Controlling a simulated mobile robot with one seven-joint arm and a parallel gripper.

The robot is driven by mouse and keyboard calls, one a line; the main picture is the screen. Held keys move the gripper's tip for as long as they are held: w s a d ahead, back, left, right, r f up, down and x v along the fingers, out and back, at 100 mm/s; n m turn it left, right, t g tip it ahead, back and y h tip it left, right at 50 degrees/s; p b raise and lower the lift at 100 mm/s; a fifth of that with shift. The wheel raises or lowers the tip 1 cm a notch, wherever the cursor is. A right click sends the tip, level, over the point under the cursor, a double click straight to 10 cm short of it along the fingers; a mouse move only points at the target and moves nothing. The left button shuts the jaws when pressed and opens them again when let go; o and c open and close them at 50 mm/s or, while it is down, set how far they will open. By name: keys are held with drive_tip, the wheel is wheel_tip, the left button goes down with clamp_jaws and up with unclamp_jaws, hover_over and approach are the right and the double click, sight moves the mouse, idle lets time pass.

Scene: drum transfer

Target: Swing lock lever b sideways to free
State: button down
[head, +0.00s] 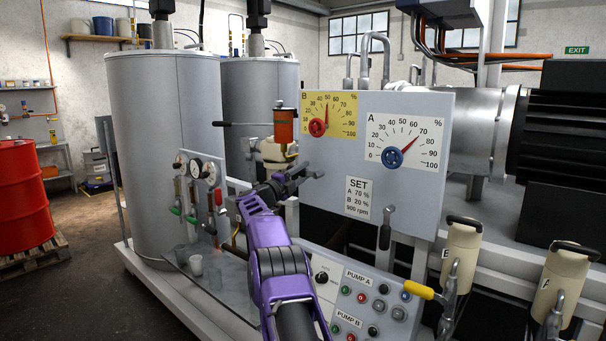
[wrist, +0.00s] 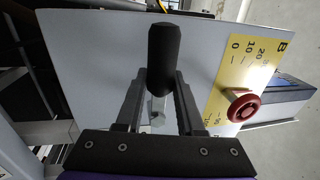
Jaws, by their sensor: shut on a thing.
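Lock lever b has a dark cylindrical handle (wrist: 163,55) and a pale metal shank (wrist: 157,110) in the wrist view. My gripper (wrist: 160,80) has its two fingers on either side of this lever and is shut on it, in front of the grey panel (wrist: 95,65). In the head view my gripper (head: 298,177) is at the panel's left edge, below the yellow B dial (head: 329,114); it mostly hides lever b there. Judged against the B dial, the handle appears to point sideways, to the left in the head view.
A second lever (head: 385,237) hangs downward below the white A dial (head: 405,143). The pump button box (head: 365,300) is below. Metal tanks (head: 155,140) stand on the left, and cream-coloured handled units (head: 461,250) on the right.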

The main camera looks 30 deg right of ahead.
drive_tip(key=shift+r, duration=0.15)
drive_tip(key=c, duration=0.5)
unclamp_jaws()
drive_tip(key=shift+s+a+f, duration=0.1)
drive_tip(key=shift+a+f, duration=0.15)
drive_tip(key=shift+a, duration=0.15)
drive_tip(key=b+v, duration=0.1)
drive_tip(key=v, duration=1.5)
drive_tip(key=shift+a+b, duration=0.25)
drive_tip(key=shift+b, duration=0.1)
